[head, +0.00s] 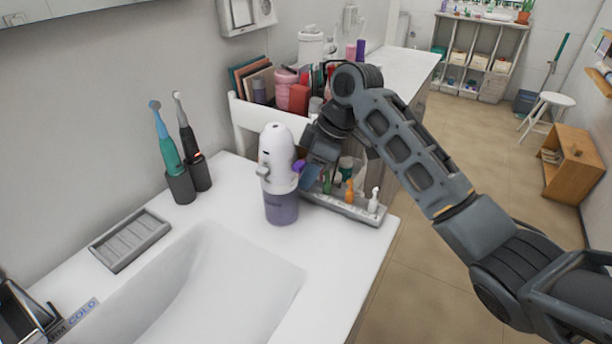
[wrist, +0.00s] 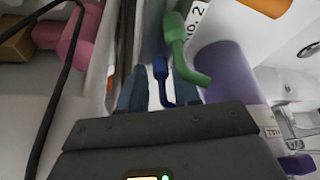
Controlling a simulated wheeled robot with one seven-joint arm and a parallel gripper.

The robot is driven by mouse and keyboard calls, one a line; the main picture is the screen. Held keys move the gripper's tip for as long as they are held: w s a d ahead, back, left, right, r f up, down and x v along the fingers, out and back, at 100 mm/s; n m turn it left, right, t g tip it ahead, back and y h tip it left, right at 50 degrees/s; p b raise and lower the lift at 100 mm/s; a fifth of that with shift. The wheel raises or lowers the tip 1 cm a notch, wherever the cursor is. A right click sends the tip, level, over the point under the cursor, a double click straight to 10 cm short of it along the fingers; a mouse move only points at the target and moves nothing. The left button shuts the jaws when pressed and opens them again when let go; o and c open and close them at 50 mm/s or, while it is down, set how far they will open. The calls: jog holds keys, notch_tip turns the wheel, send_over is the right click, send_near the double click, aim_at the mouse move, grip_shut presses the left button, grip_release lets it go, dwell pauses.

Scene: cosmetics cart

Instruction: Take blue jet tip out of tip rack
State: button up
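The tip rack (head: 345,208) is a grey strip on the white counter, right of the water flosser, holding upright green, orange (head: 349,190) and white (head: 374,200) tips. The blue jet tip (wrist: 161,78) shows in the wrist view between the two fingers of my gripper (wrist: 160,92), with pale gaps on both sides. A green tip (wrist: 175,35) stands just right of it, its bent nozzle close to the right finger. In the head view my gripper (head: 312,174) points down at the rack's left end. Its fingertips and the blue tip are hard to make out there.
Two electric toothbrushes (head: 181,180), a grey soap tray (head: 131,240) and the sink (head: 225,285) are farther left. A white cart (head: 258,118) with bottles is behind. The counter's front right is clear.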

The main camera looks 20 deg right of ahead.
grip_shut()
jog(key=shift+r, duration=0.15)
